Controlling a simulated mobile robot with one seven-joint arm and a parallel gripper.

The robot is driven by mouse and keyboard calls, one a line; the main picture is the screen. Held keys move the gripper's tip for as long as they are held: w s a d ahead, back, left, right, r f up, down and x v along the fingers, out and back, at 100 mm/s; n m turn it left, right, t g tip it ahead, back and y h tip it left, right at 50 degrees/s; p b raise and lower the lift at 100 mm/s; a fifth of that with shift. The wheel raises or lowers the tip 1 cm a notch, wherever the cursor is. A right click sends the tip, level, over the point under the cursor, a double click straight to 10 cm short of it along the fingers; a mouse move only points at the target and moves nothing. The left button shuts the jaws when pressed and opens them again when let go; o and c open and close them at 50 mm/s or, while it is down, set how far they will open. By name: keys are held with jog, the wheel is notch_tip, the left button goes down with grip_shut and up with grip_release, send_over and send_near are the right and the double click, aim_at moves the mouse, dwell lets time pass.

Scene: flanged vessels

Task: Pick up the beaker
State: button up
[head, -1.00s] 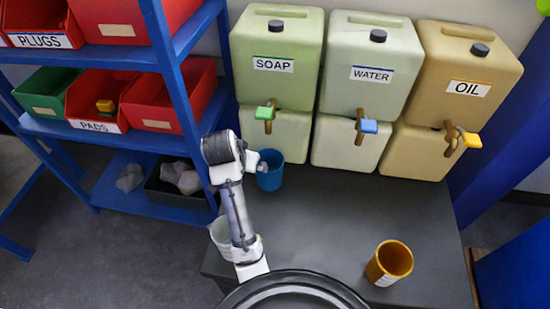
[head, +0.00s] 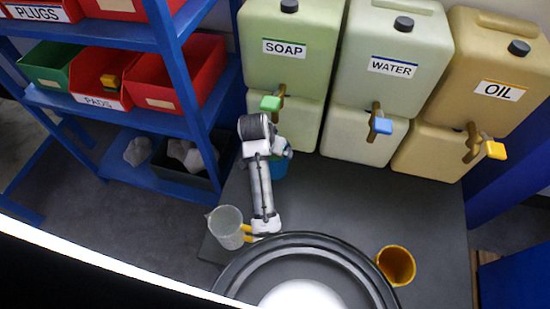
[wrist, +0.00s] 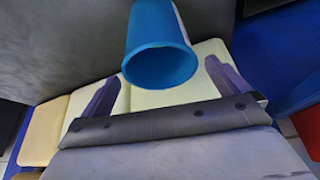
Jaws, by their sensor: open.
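A blue cup (head: 281,167) stands on the dark counter below the soap tap, partly hidden by my arm. In the wrist view the blue cup (wrist: 160,50) appears ahead of and between my two spread fingers, its open rim towards the camera. My gripper (wrist: 163,78) is open and empty; I cannot tell whether either finger touches the cup. In the head view my gripper (head: 284,150) is at the cup, mostly hidden by the wrist. A translucent grey vessel (head: 226,222) with a yellow handle is at the counter's left edge. Which vessel is called the beaker is not marked.
A yellow-orange cup (head: 396,264) stands at the right front. Soap (head: 290,65), water (head: 392,85) and oil (head: 500,90) containers with taps line the back. A blue shelf (head: 90,105) with bins stands left. The middle of the dark counter (head: 345,205) is clear.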

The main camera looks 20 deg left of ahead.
jog(key=shift+p+x, duration=0.6)
jog(key=shift+x, duration=2.15)
jog(key=shift+w+r, duration=0.1)
jog(key=c, duration=1.2)
jog(key=shift+o, duration=0.2)
jog(key=shift+r, duration=0.15)
jog(key=shift+r+b, duration=0.3)
jog(key=shift+s, duration=0.35)
jog(key=s+a+b, duration=0.2)
jog(key=s+b, duration=0.1)
jog(key=s, duration=0.9)
notch_tip(320, 180, up, 14)
jog(key=p, duration=0.6)
jog(key=shift+a+p, duration=0.2)
jog(key=shift+p, duration=0.15)
